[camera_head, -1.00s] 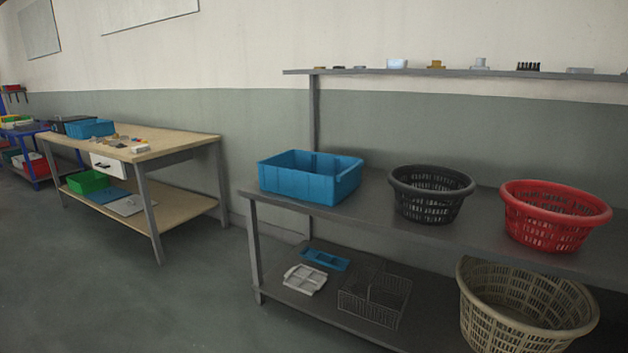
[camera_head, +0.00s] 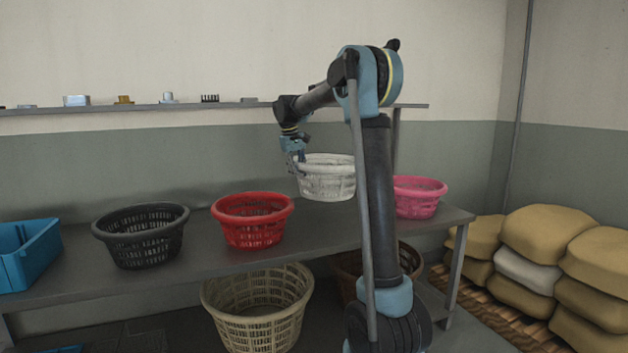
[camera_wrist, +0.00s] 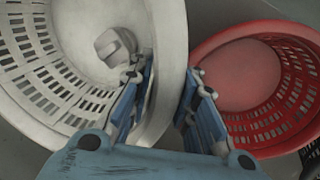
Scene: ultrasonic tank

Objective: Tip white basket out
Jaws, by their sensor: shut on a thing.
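The white basket (camera_head: 326,180) is in the head view between the red and pink baskets, upright at the bench top; I cannot tell whether it touches the bench. My gripper (camera_head: 299,166) is shut on its left rim. In the wrist view, my gripper (camera_wrist: 165,97) has one blue finger inside and one outside the wall of the white basket (camera_wrist: 170,45). A light grey object (camera_wrist: 114,46) lies inside the basket near the inner finger; its kind is unclear. My arm hides part of the basket's right side in the head view.
On the grey bench (camera_head: 200,254) stand a red basket (camera_head: 252,222) close to the left, a black basket (camera_head: 141,237) and a blue bin (camera_head: 27,255). A pink basket (camera_head: 417,199) is to the right. A beige basket (camera_head: 258,310) is below. A shelf (camera_head: 130,108) runs behind.

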